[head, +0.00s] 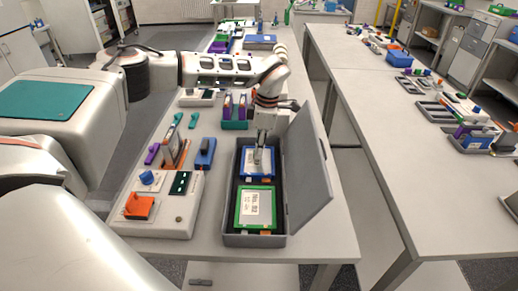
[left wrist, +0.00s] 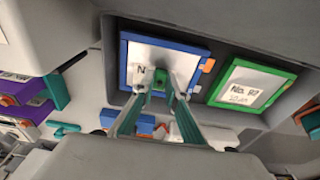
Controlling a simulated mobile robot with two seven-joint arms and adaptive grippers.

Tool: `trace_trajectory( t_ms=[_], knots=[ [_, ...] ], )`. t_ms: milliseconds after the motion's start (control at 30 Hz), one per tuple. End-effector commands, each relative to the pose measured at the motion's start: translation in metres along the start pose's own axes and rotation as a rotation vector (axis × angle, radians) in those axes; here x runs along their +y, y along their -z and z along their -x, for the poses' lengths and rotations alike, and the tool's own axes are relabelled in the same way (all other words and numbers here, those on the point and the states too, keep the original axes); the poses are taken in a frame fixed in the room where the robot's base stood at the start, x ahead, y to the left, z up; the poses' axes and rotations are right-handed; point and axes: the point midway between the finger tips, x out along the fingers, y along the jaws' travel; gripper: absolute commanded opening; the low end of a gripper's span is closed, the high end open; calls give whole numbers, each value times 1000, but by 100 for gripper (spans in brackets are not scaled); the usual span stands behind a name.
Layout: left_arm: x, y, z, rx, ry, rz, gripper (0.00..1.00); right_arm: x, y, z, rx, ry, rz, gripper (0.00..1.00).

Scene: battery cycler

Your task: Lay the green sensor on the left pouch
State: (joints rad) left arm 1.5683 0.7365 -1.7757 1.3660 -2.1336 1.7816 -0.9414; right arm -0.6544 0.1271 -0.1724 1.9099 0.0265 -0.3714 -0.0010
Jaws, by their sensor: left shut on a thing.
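My left gripper (head: 258,158) reaches down into the open grey box, over the blue-framed pouch (head: 249,172). Its fingers are shut on a small green sensor (left wrist: 160,77), which shows between the fingertips in the left wrist view, in front of the white face of the blue-framed pouch (left wrist: 196,62). I cannot tell whether the sensor touches the pouch. A green-framed pouch (head: 256,205) lies nearer in the same box and also shows at the right in the left wrist view (left wrist: 250,86). The gripper hides part of the blue-framed pouch in the head view. My right gripper is not seen.
The grey box (head: 228,208) has its lid (head: 307,165) standing open on the right. A white device (head: 180,222) with a blue knob and orange block stands left of it. Small green pieces (head: 178,118) lie farther back.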

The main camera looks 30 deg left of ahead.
Motion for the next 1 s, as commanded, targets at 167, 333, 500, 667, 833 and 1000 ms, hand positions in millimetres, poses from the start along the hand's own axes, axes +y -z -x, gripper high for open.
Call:
trace_trajectory(
  t_ms=[167, 333, 500, 667, 833, 1000],
  knots=[
    [0, 0, 0, 0, 0, 0, 0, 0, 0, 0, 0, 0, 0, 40],
    [0, 0, 0, 0, 0, 0, 0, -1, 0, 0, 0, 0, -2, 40],
    [0, 0, -2, 0, 0, 0, 0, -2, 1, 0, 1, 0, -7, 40],
    [0, 0, -4, 0, 1, 0, 0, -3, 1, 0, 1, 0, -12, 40],
    [0, -1, -6, 0, 0, 0, 0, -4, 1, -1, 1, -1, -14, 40],
    [0, -1, -8, 0, 0, 0, 0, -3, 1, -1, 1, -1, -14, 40]
  ],
)
